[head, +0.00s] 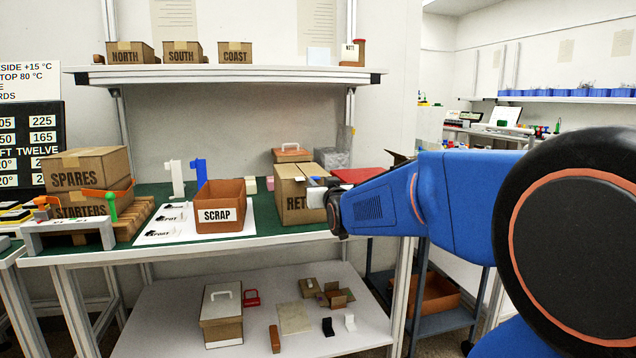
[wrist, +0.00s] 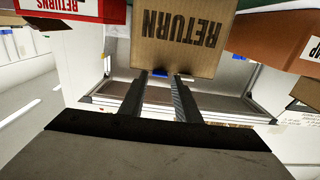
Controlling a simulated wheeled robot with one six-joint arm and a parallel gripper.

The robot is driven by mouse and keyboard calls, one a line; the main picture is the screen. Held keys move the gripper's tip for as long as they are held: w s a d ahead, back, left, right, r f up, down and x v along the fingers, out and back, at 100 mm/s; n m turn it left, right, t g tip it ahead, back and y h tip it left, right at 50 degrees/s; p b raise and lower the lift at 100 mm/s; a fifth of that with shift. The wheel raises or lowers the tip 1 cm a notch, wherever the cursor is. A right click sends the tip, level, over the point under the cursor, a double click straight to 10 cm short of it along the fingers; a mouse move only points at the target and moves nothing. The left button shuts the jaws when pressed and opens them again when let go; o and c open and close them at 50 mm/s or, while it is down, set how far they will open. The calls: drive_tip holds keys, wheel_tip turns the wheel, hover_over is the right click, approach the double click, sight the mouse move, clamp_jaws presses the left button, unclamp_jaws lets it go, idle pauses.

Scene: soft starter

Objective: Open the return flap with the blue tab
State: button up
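The cardboard RETURN box (head: 291,203) stands on the green bench top, right of the SCRAP bin, its upper flaps partly raised. Its lettered face (wrist: 180,38) appears upside down in the wrist view. My gripper (wrist: 160,75) is open, its two dark fingers apart and their tips at this face's edge. A small blue patch, apparently the blue tab (wrist: 157,73), shows between the fingertips. More blue shows beside the right finger. I cannot tell whether the fingers touch it. In the head view my gripper (head: 322,197) is beside the box and partly hidden by my wrist.
The open SCRAP bin (head: 221,207) stands left of the box. A red flat item (head: 357,175) lies behind my wrist. Stacked SPARES and STARTERS boxes (head: 88,168) are at the left. A shelf (head: 220,75) with small boxes hangs above. A lower shelf (head: 270,345) holds several items.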

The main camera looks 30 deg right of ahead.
drive_tip(key=shift+x, duration=1.25)
clamp_jaws()
